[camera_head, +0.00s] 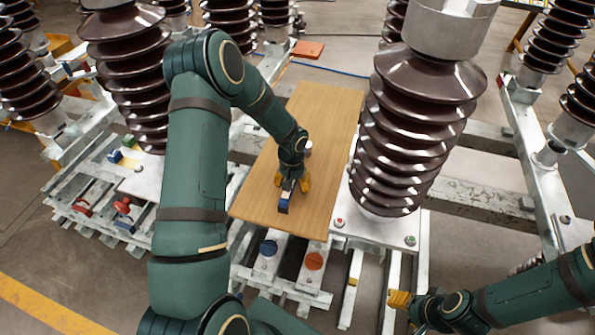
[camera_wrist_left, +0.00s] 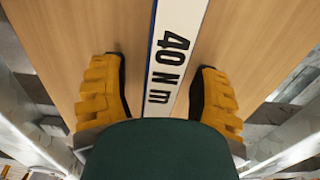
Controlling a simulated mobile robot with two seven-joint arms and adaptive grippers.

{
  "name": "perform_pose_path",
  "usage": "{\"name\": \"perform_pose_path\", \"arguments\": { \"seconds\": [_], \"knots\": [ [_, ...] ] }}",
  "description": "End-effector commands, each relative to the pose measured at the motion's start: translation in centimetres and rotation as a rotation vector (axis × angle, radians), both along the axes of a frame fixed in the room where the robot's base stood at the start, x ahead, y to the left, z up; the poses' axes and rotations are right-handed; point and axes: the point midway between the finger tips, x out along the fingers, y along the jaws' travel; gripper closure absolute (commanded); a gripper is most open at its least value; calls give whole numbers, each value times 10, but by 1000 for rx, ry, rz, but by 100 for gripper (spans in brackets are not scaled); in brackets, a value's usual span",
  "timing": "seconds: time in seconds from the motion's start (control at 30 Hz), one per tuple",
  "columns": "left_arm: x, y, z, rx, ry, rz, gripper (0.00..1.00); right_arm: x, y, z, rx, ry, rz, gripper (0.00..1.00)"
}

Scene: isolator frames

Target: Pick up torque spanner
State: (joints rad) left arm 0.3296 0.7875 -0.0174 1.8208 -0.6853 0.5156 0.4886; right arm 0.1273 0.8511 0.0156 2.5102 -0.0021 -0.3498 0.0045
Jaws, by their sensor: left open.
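Board shows between each finger and the bar. My right gripper (camera_head: 402,301) is at the lower right, away from the board; its jaw opening is unclear.
A large brown ribbed insulator (camera_head: 415,135) stands close to the board's right side, and another (camera_head: 135,75) stands to its left. Metal beams (camera_head: 480,190) surround the board. Blue (camera_head: 268,248) and orange (camera_head: 314,261) caps sit in front of it.

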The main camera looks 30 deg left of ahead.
Motion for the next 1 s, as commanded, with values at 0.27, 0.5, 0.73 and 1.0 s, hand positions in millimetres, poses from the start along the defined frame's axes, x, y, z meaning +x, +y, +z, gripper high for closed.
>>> {"name": "perform_pose_path", "arguments": {
  "seconds": [0.27, 0.5, 0.73, 1.0],
  "knots": [
    [1, 0, -4, 0, -2, 0, 36, 0, 0, -1, 0, -1, 0, 53],
    [1, 0, -4, 0, -2, 0, 100, 0, 0, -1, 0, -1, 0, 53],
    [1, 0, -3, 0, -3, 0, 100, 0, 0, -1, 0, -1, 0, 53],
    [2, 0, -2, 0, -5, 0, 100, 0, 0, 0, 0, -1, 0, 53]
  ]
}}
